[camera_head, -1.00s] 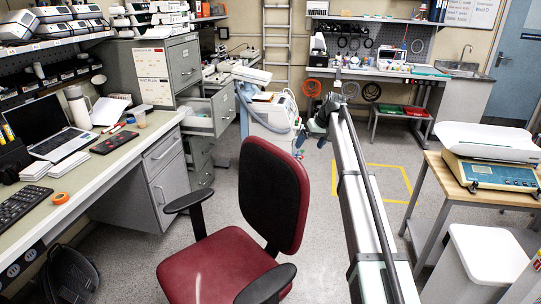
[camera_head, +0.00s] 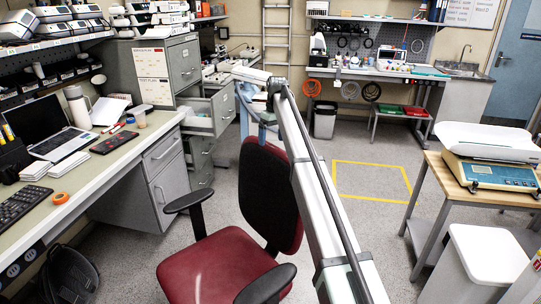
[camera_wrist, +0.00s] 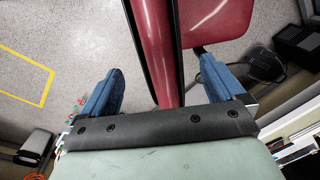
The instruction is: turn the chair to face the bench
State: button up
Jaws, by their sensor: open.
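The chair (camera_head: 225,268) has a red seat, black armrests and a black-fronted backrest (camera_head: 268,195) with a red rim. It stands in front of the bench (camera_head: 100,165), with its seat to the lower left of the backrest. My gripper (camera_head: 263,128) is at the top of the backrest, partly hidden behind my arm. In the wrist view my gripper (camera_wrist: 158,72) is open, its two blue fingers spread apart. The red and black top of the backrest (camera_wrist: 152,40) runs between them, with visible gaps on both sides. The seat (camera_wrist: 218,20) shows beyond it.
A cabinet with an open drawer (camera_head: 212,110) stands behind the bench. A black bag (camera_head: 68,275) lies under the bench. A wooden table with a scale (camera_head: 495,175) is at the right. The floor around the yellow square (camera_head: 372,163) is clear.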

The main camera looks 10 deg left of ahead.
aim_at(287, 169)
jog(key=f, duration=0.7)
jog(key=shift+s+a+f, duration=0.25)
jog(key=shift+s+f, duration=0.05)
jog(key=shift+f, duration=0.1)
jog(key=c, duration=1.4)
jog(key=s+d+m, duration=0.1)
jog(key=s+d, duration=0.1)
jog(key=s, duration=0.1)
jog(key=s+d+m, duration=0.2)
jog(key=s+d, duration=0.1)
jog(key=s+d+m, duration=0.1)
jog(key=s+d, duration=0.2)
jog(key=shift+s+m, duration=0.15)
jog(key=shift+m, duration=0.15)
jog(key=shift+s+d+m+t, duration=0.15)
jog(key=shift+s+d+m, duration=0.65)
jog(key=shift+s, duration=1.4)
jog(key=shift+s+d+m+t, duration=0.2)
jog(key=shift+s+d+m, duration=0.35)
jog(key=shift+s+m, duration=1.15)
jog(key=shift+s+d+m+t, duration=0.15)
jog(key=shift+s+d+m, duration=0.4)
jog(key=shift+s, duration=2.15)
jog(key=shift+d, duration=0.1)
